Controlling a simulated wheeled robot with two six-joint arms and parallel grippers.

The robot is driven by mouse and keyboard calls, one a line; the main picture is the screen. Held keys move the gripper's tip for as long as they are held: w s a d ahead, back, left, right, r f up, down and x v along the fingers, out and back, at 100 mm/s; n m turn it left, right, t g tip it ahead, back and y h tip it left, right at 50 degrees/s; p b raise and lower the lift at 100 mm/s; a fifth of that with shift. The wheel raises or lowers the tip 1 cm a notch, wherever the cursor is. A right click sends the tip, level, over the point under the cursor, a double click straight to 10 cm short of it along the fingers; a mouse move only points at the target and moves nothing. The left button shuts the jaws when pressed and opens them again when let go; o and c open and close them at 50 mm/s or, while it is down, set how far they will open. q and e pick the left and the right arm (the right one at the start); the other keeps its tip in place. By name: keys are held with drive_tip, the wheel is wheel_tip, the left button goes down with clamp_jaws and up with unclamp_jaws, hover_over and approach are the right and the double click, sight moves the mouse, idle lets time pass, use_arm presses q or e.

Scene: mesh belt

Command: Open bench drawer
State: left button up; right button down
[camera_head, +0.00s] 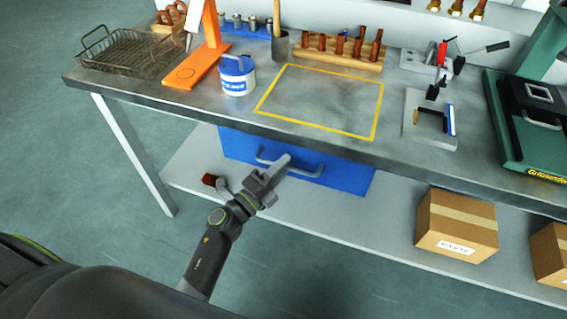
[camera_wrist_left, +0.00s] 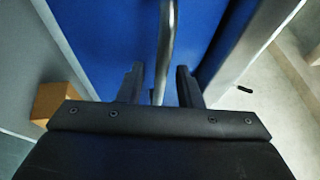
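The blue bench drawer (camera_head: 345,176) hangs under the workbench top, and its front looks flush below the bench edge. Its grey bar handle (camera_head: 308,173) runs across the front. My left gripper (camera_head: 281,166) is at the handle's left part. In the left wrist view the handle (camera_wrist_left: 166,45) runs between the two open fingers (camera_wrist_left: 158,85), with a gap visible on each side. The blue drawer front (camera_wrist_left: 110,40) fills the background there. My right gripper is not in view.
The bench top (camera_head: 220,108) holds a wire basket (camera_head: 125,52), an orange stand (camera_head: 195,66), a white-blue tub (camera_head: 237,76) and a wooden rack (camera_head: 340,52). Cardboard boxes (camera_head: 457,222) stand on the lower shelf (camera_head: 375,240). The floor (camera_head: 110,210) in front is clear.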

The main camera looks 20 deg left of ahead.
use_arm(q)
drive_tip(key=shift+w+d, duration=0.15)
drive_tip(key=shift+w, duration=0.2)
drive_tip(key=shift+c, duration=0.2)
clamp_jaws()
